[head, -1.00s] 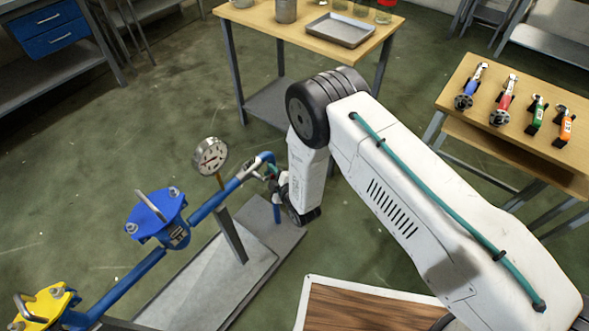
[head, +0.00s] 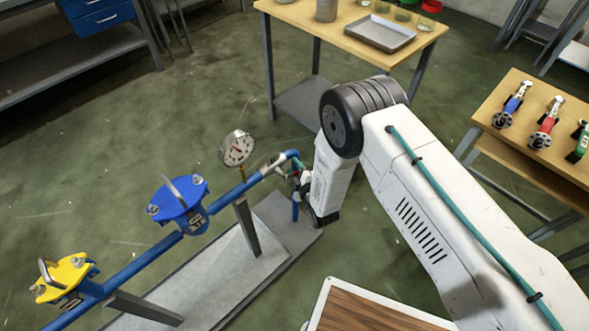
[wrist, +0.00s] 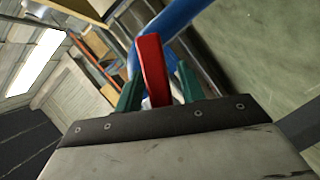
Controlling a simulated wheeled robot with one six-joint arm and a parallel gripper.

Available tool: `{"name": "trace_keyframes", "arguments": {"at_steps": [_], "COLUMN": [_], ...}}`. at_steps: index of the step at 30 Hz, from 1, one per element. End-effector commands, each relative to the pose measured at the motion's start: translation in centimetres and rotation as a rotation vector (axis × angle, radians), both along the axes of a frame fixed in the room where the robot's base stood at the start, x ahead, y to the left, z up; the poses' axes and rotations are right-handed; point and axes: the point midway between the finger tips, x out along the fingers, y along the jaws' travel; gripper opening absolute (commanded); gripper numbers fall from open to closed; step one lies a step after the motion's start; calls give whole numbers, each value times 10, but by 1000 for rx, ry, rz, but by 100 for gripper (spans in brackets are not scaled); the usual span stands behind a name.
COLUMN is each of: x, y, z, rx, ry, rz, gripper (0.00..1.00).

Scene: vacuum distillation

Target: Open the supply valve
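The supply valve shows in the wrist view as a red lever handle (wrist: 152,68) in front of a blue pipe. My gripper (wrist: 158,80) has its two green fingers apart, one on each side of the red handle. A gap shows between the handle and the right finger; contact on the left is unclear. In the head view my gripper (head: 297,178) is at the far end of the blue pipe (head: 231,195), beside its bend. The red handle cannot be made out there.
A dial gauge (head: 237,148) stands on the pipe close to my gripper. A blue-topped fitting (head: 180,206) and a yellow-topped fitting (head: 65,279) sit further along it. A table (head: 345,35) stands behind; a tool bench (head: 520,125) is at right. Open floor lies left.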

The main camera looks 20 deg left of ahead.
Motion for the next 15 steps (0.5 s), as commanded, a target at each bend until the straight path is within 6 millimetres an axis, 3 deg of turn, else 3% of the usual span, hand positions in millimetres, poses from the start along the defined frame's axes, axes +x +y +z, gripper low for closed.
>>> {"name": "trace_keyframes", "arguments": {"at_steps": [15], "x": [0], "y": [0], "z": [0], "rx": [0], "ry": [0], "rz": [0], "gripper": [42]}}
